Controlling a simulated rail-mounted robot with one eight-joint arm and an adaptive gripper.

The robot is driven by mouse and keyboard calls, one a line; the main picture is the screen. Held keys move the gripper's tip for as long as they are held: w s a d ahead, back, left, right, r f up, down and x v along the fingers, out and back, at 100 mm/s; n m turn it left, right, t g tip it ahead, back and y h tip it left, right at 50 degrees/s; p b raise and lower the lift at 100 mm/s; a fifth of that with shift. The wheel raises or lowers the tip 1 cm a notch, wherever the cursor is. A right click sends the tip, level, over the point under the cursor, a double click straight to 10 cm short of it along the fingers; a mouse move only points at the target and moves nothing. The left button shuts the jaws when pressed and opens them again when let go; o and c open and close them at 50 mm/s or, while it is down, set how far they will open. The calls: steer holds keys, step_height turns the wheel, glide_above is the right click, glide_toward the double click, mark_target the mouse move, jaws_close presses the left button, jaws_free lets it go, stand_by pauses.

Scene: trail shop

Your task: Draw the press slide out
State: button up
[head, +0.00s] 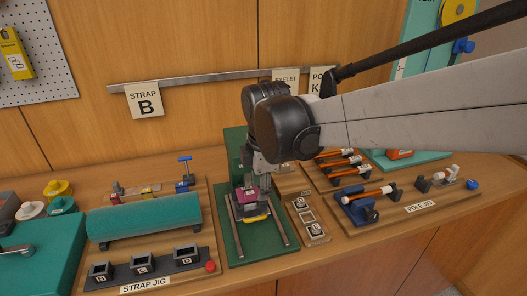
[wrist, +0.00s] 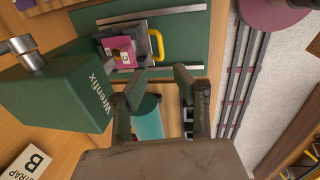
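In the wrist view the yellow handle (wrist: 158,46) lies beyond my fingertips, beside the magenta block (wrist: 122,52). My gripper (wrist: 160,73) is open, and its two fingers are apart with nothing between them. In the head view my arm and wrist hide part of the press, and the fingers are hard to make out.
The strap jig (head: 145,287) with a teal roll (head: 145,218) lies left of the press. A small eyelet tray (head: 310,220) and the pole jig (head: 420,208) with orange poles lie to the right. The wooden wall is close behind the press.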

mark_target(258, 218)
steer(key=f, duration=0.4)
steer(key=w+f, duration=0.1)
steer(key=f, duration=0.3)
steer(key=w+f, duration=0.1)
steer(key=f, duration=0.4)
steer(key=shift+w+a, duration=0.1)
steer(key=shift+a, duration=0.2)
jaws_close()
